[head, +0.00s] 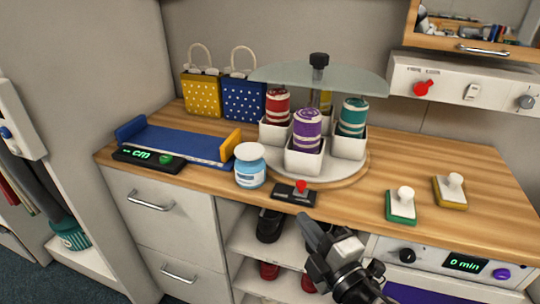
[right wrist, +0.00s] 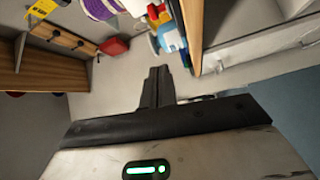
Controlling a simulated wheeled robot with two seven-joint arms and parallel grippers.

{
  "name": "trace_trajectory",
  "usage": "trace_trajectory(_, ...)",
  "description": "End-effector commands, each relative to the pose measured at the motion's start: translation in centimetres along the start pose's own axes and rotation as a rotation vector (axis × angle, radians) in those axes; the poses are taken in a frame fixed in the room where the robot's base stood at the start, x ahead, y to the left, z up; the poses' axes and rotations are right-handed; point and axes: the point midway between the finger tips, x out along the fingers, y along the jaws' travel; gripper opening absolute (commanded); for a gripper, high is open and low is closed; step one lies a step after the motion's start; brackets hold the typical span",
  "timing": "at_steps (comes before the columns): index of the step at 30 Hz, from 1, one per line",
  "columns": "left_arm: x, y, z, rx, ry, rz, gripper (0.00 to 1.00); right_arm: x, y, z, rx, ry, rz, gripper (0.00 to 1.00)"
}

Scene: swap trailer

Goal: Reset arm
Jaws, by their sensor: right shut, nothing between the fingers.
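My right gripper (head: 304,219) comes in from the bottom of the head view, in front of the counter's front edge. It appears below and to the right of a small black box with a red lever (head: 296,192). In the right wrist view its two dark fingers (right wrist: 157,70) are together, with nothing between them. My left gripper is not in view.
Open shelves with shoes lie below. The counter's right part is mostly clear.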

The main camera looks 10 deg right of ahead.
Motion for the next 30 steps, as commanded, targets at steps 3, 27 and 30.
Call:
trace_trajectory(3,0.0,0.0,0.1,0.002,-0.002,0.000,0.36,-0.3,-0.8,0.3,0.063,-0.022,-0.022,0.00)
trace_trajectory(27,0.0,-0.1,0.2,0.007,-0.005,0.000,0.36,-12.5,-16.6,-1.0,1.415,-0.570,-0.456,0.00)
trace_trajectory(30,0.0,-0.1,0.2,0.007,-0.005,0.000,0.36,-12.5,-16.6,-1.0,1.415,-0.570,-0.456,0.00)
